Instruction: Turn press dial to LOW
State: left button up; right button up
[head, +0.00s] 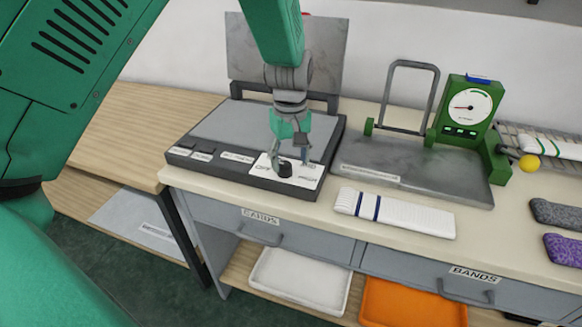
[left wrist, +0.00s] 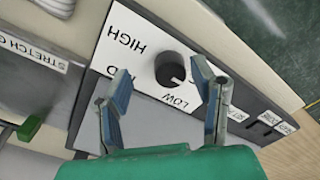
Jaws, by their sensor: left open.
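The press (head: 228,130) stands open on the counter, its grey lid raised. Its black round dial (head: 285,168) sits on a white label plate at the front right; it also shows in the left wrist view (left wrist: 170,68). There the plate reads HIGH at upper left and LOW below the dial; another word is partly covered by a finger. A small pale mark on the dial faces lower right, close to the LOW side. My left gripper (head: 288,155) is open above the dial, its fingertips (left wrist: 160,78) on either side. Contact cannot be told. My right gripper is out of view.
A green gauge stand (head: 466,108) with a grey plate is to the right. A white folded band with blue stripes (head: 395,212) lies before it. Grey and purple knits lie at the right edge. Drawers and white (head: 255,276) and orange trays are below.

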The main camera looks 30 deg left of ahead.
aim_at(284, 164)
pick_arm(q)
jog(key=a+f, duration=0.1)
jog(key=f, duration=0.1)
jog(key=shift+s+a+f, duration=0.1)
jog(key=shift+a+f, duration=0.25)
jog(key=shift+a, duration=0.05)
jog(key=shift+a+f, duration=0.15)
jog(key=shift+a, duration=0.3)
jog(key=shift+d, duration=0.4)
jog(key=c, duration=0.4)
jog(key=shift+d+r, duration=0.2)
jog(key=shift+d, duration=0.15)
jog(key=c, duration=0.7)
jog(key=shift+d, duration=0.15)
jog(key=shift+c, duration=0.2)
jog(key=shift+a, duration=0.3)
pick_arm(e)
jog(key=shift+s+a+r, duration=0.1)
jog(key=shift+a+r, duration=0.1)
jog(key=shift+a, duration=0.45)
